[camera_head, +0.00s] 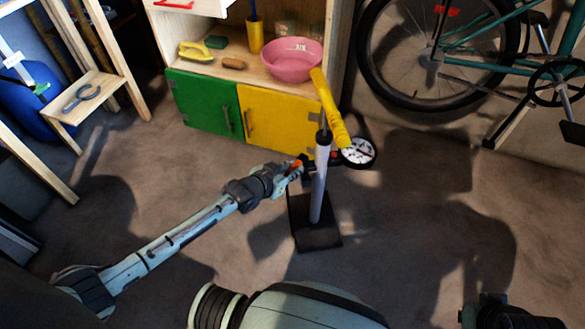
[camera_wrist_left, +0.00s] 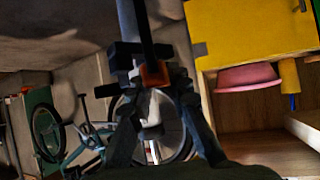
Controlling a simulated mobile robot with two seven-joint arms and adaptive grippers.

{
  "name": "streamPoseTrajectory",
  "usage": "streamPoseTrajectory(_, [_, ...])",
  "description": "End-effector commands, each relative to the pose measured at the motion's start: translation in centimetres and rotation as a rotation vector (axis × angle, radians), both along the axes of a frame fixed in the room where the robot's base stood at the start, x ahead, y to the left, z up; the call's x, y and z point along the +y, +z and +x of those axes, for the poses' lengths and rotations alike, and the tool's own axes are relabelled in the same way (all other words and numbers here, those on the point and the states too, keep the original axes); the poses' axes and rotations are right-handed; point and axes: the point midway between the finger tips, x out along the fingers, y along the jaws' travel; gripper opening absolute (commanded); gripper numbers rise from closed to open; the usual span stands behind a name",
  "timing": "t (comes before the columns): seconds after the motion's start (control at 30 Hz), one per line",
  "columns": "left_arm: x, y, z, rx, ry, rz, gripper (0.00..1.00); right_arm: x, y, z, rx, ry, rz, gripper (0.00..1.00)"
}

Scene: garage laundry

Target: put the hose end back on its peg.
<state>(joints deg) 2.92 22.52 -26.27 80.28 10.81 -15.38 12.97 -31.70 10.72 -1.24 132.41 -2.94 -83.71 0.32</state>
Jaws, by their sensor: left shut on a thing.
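A floor pump (camera_head: 318,188) stands upright on its dark base (camera_head: 316,238), with a pale barrel and a slanting yellow handle (camera_head: 330,110). My left gripper (camera_head: 297,168) is shut on the small orange hose end (camera_head: 296,164), close to the left side of the barrel. In the left wrist view the orange hose end (camera_wrist_left: 155,73) sits between my fingertips, right by dark blocks (camera_wrist_left: 125,58) on the pump. I cannot tell which block is the peg, or whether the hose end touches it. A dark part of my right arm shows at the bottom right; its fingers cannot be made out.
A bicycle (camera_head: 470,60) is at the back right. The floor right of the pump is clear.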

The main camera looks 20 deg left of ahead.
Motion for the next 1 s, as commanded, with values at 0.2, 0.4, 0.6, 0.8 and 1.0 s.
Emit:
streamPoseTrajectory(0.2, [0.0, 0.0, 0.0, -0.001, 0.0, 0.0, 0.0, 0.0, 0.2, 0.0, -0.003, -0.001, 0.0, 0.0])
streamPoseTrajectory(0.4, [0.0, 0.0, 0.0, -0.001, 0.0, 0.0, 0.34, 0.0, 0.0, -0.1, 0.0, 0.0, -0.001, 0.0])
streamPoseTrajectory(0.6, [0.0, 0.0, 0.0, 0.0, 0.0, 0.0, 0.42, -0.1, -0.2, -0.2, 0.006, -0.001, -0.001, 0.0])
streamPoseTrajectory(0.8, [0.1, 0.1, -0.2, 0.001, 0.0, 0.0, 0.42, -0.2, -0.3, -0.3, 0.011, -0.002, -0.003, 0.0])
streamPoseTrajectory(1.0, [0.7, 1.4, -2.5, 0.001, -0.001, 0.0, 0.42, -0.1, -0.2, -0.2, 0.007, -0.001, -0.002, 0.0])
